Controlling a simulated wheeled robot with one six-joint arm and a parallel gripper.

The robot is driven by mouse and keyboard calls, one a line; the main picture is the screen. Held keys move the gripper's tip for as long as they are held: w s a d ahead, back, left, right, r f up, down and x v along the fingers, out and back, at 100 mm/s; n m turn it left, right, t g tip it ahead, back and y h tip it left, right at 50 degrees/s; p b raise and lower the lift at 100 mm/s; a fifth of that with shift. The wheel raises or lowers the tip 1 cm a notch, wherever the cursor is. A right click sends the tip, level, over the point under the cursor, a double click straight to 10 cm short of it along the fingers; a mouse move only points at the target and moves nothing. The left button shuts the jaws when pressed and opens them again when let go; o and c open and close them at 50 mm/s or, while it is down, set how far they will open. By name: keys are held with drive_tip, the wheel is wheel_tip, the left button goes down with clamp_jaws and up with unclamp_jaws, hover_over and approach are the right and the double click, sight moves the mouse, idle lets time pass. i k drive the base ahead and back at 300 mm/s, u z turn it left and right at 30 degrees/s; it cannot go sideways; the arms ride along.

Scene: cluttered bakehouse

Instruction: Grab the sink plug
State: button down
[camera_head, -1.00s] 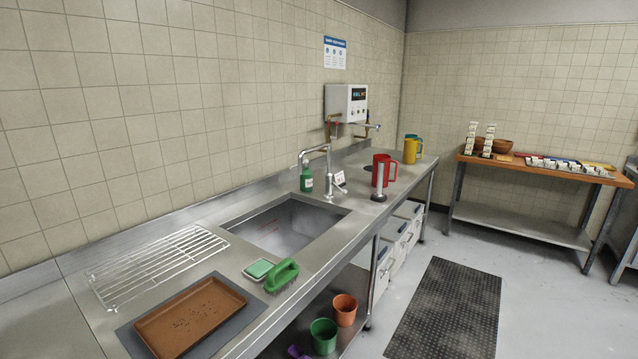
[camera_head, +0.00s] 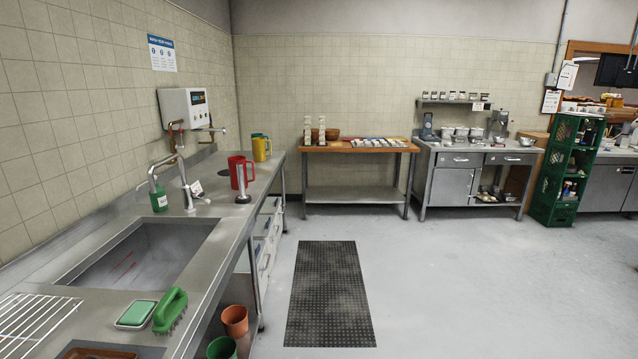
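An upright metal tube on a dark round base (camera_head: 242,184) stands on the steel counter, right beside the red jug; it may be the sink plug, but I cannot tell for sure. The sink basin (camera_head: 140,255) is sunk into the counter at the left, with reddish marks inside. No other plug shows in it, and part of its floor is hidden by its near edge. My gripper is not in view.
A red jug (camera_head: 237,171), a yellow jug (camera_head: 260,150), the tap (camera_head: 184,181) and a green bottle (camera_head: 158,199) stand on the counter. A green brush (camera_head: 170,310) lies near its front edge. Floor around the black mat (camera_head: 328,292) is clear.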

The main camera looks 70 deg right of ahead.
sight(242, 194)
drive_tip(key=z, duration=2.65)
drive_tip(key=i, duration=3.6)
drive_tip(key=u, duration=4.35)
